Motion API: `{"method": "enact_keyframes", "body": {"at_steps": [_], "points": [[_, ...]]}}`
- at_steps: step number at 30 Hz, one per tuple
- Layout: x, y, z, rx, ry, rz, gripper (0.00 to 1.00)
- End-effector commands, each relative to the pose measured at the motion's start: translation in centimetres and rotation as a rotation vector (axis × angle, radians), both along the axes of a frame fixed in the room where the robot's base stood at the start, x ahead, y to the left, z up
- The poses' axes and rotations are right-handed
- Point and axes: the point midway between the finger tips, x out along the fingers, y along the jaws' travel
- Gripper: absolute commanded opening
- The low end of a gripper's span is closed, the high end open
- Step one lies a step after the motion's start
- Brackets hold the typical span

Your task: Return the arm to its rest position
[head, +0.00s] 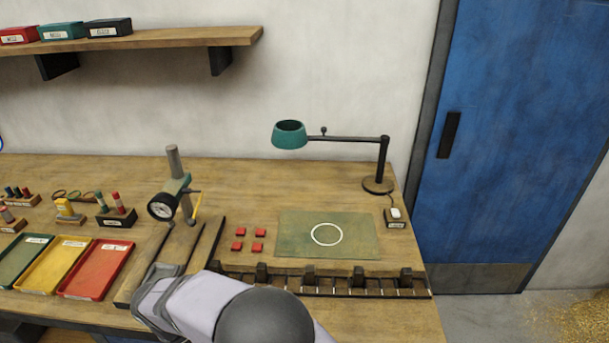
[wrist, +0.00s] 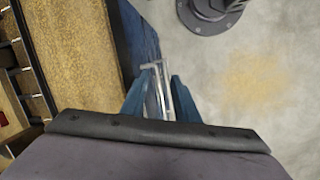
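My gripper (wrist: 160,85) shows in the wrist view, pointing down past the bench's front edge over the concrete floor. Its two blue fingers stand apart with a gap between them. Thin pale metal parts show at and between the fingertips; I cannot tell whether they belong to the fingers or lie beyond. No workpiece is clearly held. In the head view my pale arm (head: 205,303) crosses the bottom middle in front of the bench, and the gripper itself is out of sight there.
The bench (head: 345,195) holds a green mat (head: 290,245) with a white ring, several red blocks (head: 259,232), a black rail (head: 330,285), a dial gauge stand (head: 173,160), a teal lamp (head: 289,138) and coloured trays (head: 96,270). Floor (wrist: 205,60) is open beyond the front edge.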

Motion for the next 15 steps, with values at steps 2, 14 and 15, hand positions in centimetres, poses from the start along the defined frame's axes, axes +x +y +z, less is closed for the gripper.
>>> {"method": "enact_keyframes", "body": {"at_steps": [2,14,15], "points": [[-0.3,-3.2,1.7,-0.068,0.019,-0.134,0.28],[0.7,-18.3,6.1,-0.131,0.075,-0.699,0.28],[0.9,-19.7,6.4,-0.105,0.078,-0.733,0.28]]}}
